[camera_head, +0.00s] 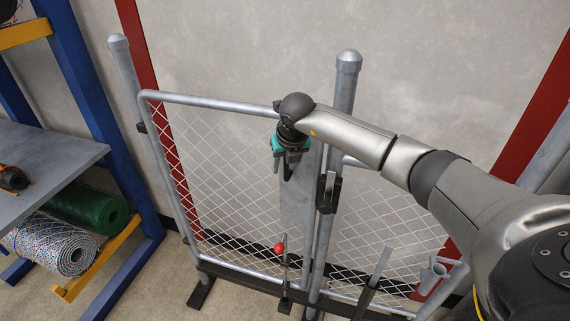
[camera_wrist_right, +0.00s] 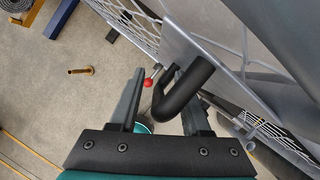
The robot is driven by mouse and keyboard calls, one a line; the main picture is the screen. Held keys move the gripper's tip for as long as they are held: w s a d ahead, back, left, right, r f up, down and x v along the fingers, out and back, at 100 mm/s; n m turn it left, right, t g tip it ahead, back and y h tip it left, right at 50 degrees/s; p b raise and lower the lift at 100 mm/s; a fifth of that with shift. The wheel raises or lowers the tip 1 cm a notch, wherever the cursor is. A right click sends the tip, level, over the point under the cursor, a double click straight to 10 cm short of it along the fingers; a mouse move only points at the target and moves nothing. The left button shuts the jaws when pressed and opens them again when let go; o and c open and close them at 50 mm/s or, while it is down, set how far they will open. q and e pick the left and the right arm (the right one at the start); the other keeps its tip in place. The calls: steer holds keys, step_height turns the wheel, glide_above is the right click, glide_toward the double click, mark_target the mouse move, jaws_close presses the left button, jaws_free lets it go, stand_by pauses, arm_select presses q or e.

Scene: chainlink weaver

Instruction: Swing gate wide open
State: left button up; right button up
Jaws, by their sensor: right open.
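The chain-link gate (camera_head: 215,103) has a grey tube frame and hangs between the left post (camera_head: 126,75) and the middle post (camera_head: 345,90). It stands about in line with them and looks closed. A flat metal plate (camera_head: 298,205) is on its right side. My right gripper (camera_head: 286,172), teal and black, is at the upper part of this plate. In the right wrist view a black bent handle (camera_wrist_right: 187,88) stands out from the plate, with its bend between the open fingers (camera_wrist_right: 157,85). I cannot tell whether they touch it. My left gripper is not in view.
A red-knobbed rod (camera_head: 279,248) stands low by the gate; a black latch piece (camera_head: 328,193) is on the middle post. A fixed mesh panel (camera_head: 375,225) is at right. A blue rack with a grey shelf (camera_head: 45,165) and mesh rolls (camera_head: 90,208) is at left.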

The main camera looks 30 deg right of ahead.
steer(key=shift+c, duration=0.4)
jaws_close()
stand_by(0.9)
